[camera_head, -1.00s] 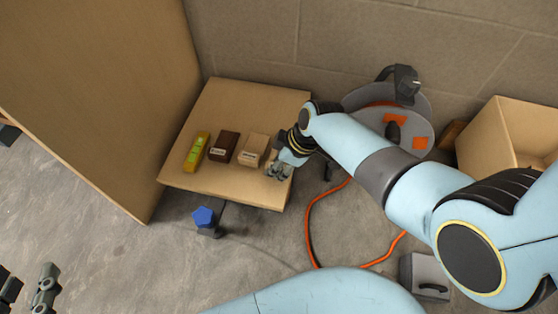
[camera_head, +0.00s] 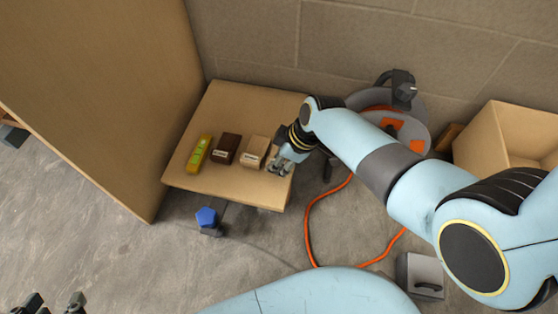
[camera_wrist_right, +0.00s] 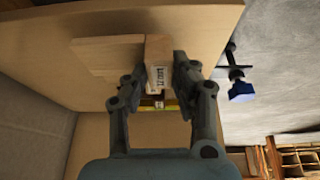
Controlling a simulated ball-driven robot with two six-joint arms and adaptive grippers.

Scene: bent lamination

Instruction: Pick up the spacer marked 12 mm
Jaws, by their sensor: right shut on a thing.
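A light tan block with a white label (camera_head: 255,152) is on the cardboard-coloured board, rightmost of three pieces. A dark brown labelled block (camera_head: 226,149) is left of it, then a yellow-green piece (camera_head: 199,155). The labels are too small to read in the head view. My right gripper (camera_head: 280,166) is at the tan block's right side. In the right wrist view the labelled tan block (camera_wrist_right: 158,62) is between the fingers of the right gripper (camera_wrist_right: 157,82), shut on it; its print is unclear. My left gripper (camera_head: 52,302) is at the bottom left, fingers apart, empty, partly cut off.
The board (camera_head: 225,185) has a clamp with a blue knob (camera_head: 207,217) at its front edge. A tall tan panel (camera_head: 95,90) stands on the left. An orange cable (camera_head: 310,225), a grey-orange machine (camera_head: 405,125) and an open box (camera_head: 510,135) are on the right.

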